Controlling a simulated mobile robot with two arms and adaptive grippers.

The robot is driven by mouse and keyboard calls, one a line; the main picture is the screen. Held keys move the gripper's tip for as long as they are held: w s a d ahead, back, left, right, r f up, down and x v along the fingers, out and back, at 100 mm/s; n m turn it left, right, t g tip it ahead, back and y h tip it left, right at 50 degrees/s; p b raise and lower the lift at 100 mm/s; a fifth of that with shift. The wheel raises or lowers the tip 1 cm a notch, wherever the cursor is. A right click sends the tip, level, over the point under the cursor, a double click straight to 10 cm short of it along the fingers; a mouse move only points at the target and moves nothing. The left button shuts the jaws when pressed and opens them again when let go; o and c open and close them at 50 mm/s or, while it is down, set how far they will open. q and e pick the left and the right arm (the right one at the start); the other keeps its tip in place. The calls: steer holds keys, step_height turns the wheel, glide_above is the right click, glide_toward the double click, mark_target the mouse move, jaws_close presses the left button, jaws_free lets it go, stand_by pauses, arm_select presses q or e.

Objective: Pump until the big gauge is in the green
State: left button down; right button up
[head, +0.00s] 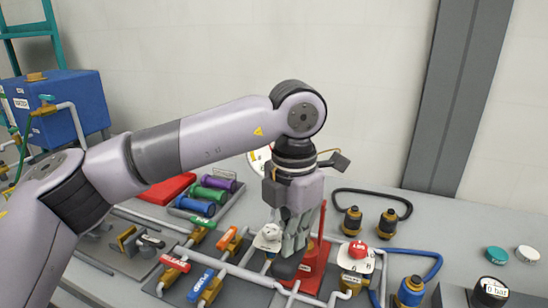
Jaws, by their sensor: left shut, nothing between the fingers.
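My left gripper (290,248) points down over the middle of the skid, its fingers shut and empty. Just below and beside the fingers are a red pump base (312,272) and a thin red upright (322,220). A dark rounded piece (285,269) lies right under the fingertips; I cannot tell whether they touch it. A round white gauge (257,158) with some colour on its dial peeks out behind my wrist. Most of its face is hidden, so its needle cannot be read. My right gripper is out of view.
Valves with blue (201,284), orange (227,238) and green handles sit on pipes left of the gripper. A black "0 bar" gauge (490,290) is at the lower right. A blue tank (60,105) stands at the back left.

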mark_target(290, 259)
arm_select(q)
step_height(290, 259, down, 4)
steer(key=shift+r+b, duration=0.25)
steer(key=shift+b, duration=0.8)
steer(key=shift+f+b, duration=0.6)
steer(key=shift+f, duration=0.5)
steer(key=shift+b, duration=0.3)
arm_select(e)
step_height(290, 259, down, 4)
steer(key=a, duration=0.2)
arm_select(q)
steer(key=shift+r+p, duration=0.3)
step_height(290, 259, up, 4)
steer(key=shift+f+p, duration=0.25)
steer(key=shift+p, duration=0.9)
step_height(290, 259, up, 5)
steer(key=p, duration=0.3)
steer(key=shift+f, duration=0.1)
steer(key=shift+r, duration=0.35)
steer(key=shift+w, duration=0.1)
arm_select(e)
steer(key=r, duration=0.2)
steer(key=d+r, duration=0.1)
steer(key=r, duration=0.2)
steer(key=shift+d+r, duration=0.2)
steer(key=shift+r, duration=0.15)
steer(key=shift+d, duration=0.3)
